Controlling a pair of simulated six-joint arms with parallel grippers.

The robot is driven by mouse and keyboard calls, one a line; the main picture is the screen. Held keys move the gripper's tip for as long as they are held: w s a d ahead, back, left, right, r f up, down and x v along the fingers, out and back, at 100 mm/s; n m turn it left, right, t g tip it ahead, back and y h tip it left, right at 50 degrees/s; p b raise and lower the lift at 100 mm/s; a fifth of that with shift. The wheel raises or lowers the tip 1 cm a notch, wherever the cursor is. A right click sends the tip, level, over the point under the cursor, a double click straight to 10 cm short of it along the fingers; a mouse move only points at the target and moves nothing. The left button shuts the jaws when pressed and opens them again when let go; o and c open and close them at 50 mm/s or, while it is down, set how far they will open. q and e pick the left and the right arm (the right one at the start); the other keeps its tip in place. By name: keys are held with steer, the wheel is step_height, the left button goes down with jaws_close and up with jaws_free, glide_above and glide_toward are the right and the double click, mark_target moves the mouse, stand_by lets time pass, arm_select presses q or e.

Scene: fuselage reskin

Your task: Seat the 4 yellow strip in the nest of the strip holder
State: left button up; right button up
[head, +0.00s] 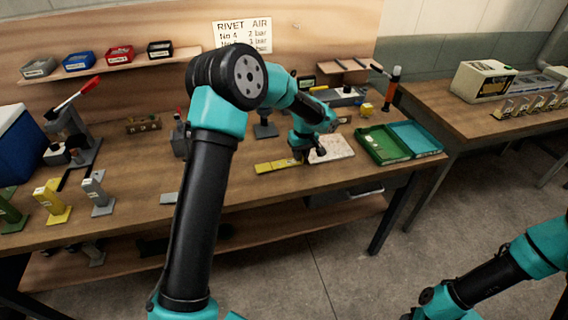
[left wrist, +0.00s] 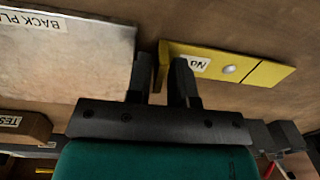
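The yellow strip (head: 277,165) lies flat at the table's front edge, left of a pale plate. In the left wrist view the strip (left wrist: 225,68) shows a white "No" label, partly hidden by a finger, a pale round spot and a dark cross line. My left gripper (head: 301,157) is over its right end. In the left wrist view the gripper's fingers (left wrist: 160,80) stand close on either side of a raised yellow end of the strip, with little gap. I cannot tell whether the strip is lifted. I cannot single out the strip holder. My right gripper is out of view.
A pale plate (head: 331,149), labelled "BACK PL..." in the wrist view, lies right beside the gripper. Green (head: 380,144) and teal (head: 414,138) trays stand further right. Yellow (head: 52,201) and grey (head: 98,194) stands are at the left. The table middle is mostly clear.

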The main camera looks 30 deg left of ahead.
arm_select(q)
steer(key=shift+f, duration=0.2)
stand_by(0.3)
jaws_close()
